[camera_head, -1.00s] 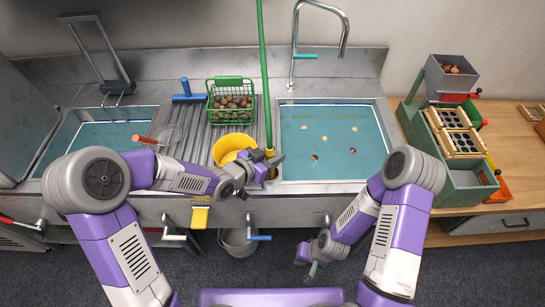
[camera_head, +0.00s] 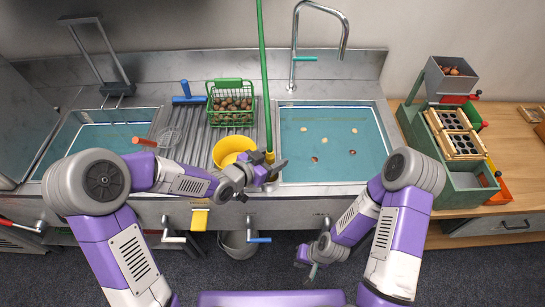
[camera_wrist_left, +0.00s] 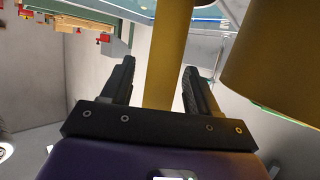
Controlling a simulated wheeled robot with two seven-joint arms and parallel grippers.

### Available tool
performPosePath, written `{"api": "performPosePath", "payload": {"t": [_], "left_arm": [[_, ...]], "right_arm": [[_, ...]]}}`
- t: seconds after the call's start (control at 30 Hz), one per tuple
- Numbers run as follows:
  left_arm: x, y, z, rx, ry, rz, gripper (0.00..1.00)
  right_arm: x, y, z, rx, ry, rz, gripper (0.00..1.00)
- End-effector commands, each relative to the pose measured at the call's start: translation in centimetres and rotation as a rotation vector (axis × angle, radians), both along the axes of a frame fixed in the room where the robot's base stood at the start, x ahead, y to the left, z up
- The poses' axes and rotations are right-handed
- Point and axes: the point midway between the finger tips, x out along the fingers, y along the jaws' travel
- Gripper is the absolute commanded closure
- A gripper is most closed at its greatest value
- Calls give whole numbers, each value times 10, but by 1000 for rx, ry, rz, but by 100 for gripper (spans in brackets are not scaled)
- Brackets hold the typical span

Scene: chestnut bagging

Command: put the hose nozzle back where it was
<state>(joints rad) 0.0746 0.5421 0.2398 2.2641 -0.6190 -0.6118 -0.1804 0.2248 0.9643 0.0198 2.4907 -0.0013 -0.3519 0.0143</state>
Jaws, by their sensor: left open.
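The hose nozzle is the yellow end (camera_head: 270,157) of a long green pole-like hose (camera_head: 264,70), standing upright at the sink's front edge between the ribbed drainboard and the right basin. My left gripper (camera_head: 272,174) is open just in front of its lower end. In the left wrist view the yellow nozzle (camera_wrist_left: 168,50) shows between the two open fingers (camera_wrist_left: 155,85), with gaps on both sides. My right gripper (camera_head: 308,268) hangs low in front of the counter, away from the nozzle. Its fingers are too small to judge.
A yellow bowl (camera_head: 232,146) stands close left of the nozzle, and its side also fills the right of the left wrist view (camera_wrist_left: 275,65). A green basket (camera_head: 230,118) of chestnuts is behind it. The right basin (camera_head: 335,165) holds water and several chestnuts.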

Motion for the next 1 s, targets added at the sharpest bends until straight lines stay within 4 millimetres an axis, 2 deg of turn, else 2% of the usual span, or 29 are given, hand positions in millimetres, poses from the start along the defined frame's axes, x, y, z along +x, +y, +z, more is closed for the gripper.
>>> {"api": "performPosePath", "payload": {"t": [0.3,0.5,0.7,1.0], "left_arm": [[-44,47,26,2,-1,7,40],[-67,69,39,2,-1,3,40],[-78,78,43,0,0,1,40],[-78,78,42,-1,1,0,40]], "right_arm": [[0,0,13,0,0,0,100],[0,0,22,0,0,0,100],[0,0,25,0,0,0,100],[0,0,24,0,0,0,100]]}}
